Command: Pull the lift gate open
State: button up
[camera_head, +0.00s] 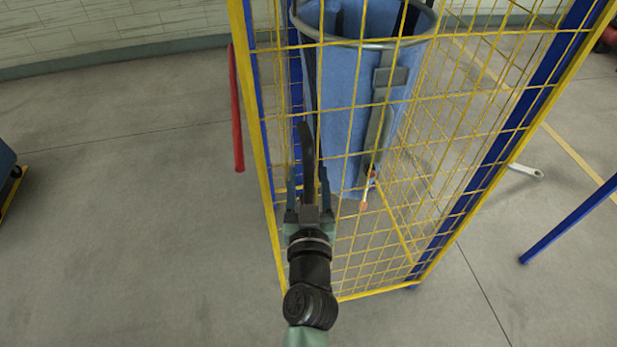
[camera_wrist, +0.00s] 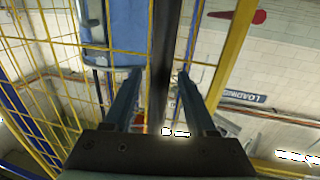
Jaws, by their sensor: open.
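The lift gate is a yellow wire-mesh panel (camera_head: 385,240) in a yellow frame, on a cage with blue posts. A dark upright bar (camera_head: 306,145), apparently the gate's handle, stands in front of the mesh near its left side. My gripper (camera_head: 309,186) is open at the lower part of this bar. In the wrist view, the dark bar (camera_wrist: 164,50) runs between the two spread fingers of my gripper (camera_wrist: 160,75), with a gap visible on each side. The mesh (camera_wrist: 40,60) shows on the left there. I cannot tell whether either finger touches the bar.
A blue sling bag (camera_head: 345,90) hangs from a metal ring (camera_head: 365,43) behind the mesh. A red bar (camera_head: 236,110) is left of the cage. A loose-ended blue bar (camera_head: 570,222) is at right. Grey floor (camera_head: 130,240) is clear at left.

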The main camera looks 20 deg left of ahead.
grip_shut()
dwell(1.3)
